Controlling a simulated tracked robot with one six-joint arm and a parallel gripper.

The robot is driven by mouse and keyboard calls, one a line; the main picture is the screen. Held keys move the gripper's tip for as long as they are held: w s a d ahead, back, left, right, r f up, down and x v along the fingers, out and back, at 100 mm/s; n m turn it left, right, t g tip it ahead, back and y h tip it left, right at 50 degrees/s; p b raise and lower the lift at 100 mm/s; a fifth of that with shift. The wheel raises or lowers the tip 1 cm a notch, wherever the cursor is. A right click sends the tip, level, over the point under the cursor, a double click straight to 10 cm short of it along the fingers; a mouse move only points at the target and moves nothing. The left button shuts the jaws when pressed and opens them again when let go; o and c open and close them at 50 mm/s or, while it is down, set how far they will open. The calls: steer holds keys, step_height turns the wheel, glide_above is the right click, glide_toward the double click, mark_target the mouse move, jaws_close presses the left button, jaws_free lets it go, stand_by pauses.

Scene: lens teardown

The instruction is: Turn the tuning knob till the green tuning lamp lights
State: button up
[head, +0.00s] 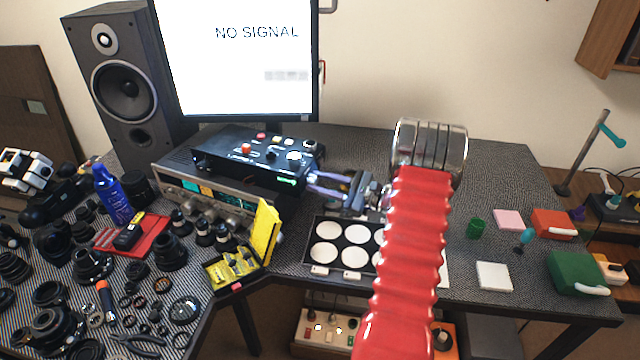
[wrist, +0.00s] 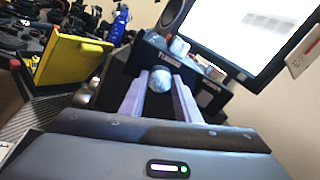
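The black control box (head: 225,163) sits on top of a receiver on the table. In the wrist view, the round silvery tuning knob (wrist: 160,80) stands out from its front, below the printed word TUNING. My gripper (head: 311,184) reaches the box's front from the right. In the wrist view, its two purple fingers (wrist: 161,84) lie one on each side of the knob and appear to touch it. A bright green strip (head: 287,181) shows on the front face beside the fingertips; I cannot tell whether it is the tuning lamp. The knob is hidden in the head view.
The receiver (head: 190,205) with its knobs is under the box. A monitor (head: 240,60) reading NO SIGNAL stands behind. An open yellow case (head: 265,235) stands in front. A black tray with white discs (head: 313,230) lies below my gripper. Lenses crowd the left.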

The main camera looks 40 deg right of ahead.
steer(key=o, duration=0.5)
steer(key=shift+c, duration=0.2)
steer(key=shift+s, duration=0.15)
steer(key=v, duration=1.3)
steer(key=shift+s+d, duration=0.15)
steer(key=shift+s, duration=0.1)
steer(key=s+a+f+n+g, duration=0.25)
steer(key=a+f+g, duration=0.2)
steer(key=f, duration=0.25)
steer(key=s+a+r+n+g, duration=0.1)
steer(key=s+a+n+g, duration=0.1)
steer(key=a+n+g, duration=0.3)
steer(key=s+a+r+n+g, duration=0.1)
steer(key=s+a+g, duration=0.1)
steer(key=a, duration=0.6)
steer(key=s+a+r+n+h, duration=0.2)
steer(key=a+r+n+h, duration=0.1)
steer(key=a+r+n, duration=0.6)
steer(key=s+a+r+n+h, duration=0.3)
steer(key=a+r+n, duration=0.6)
steer(key=a, duration=0.8)
step_height(320, 180, up, 2)
steer(key=shift+s+r+t+h, duration=0.15)
steer(key=shift+t+h, duration=0.2)
steer(key=shift+h, duration=0.45)
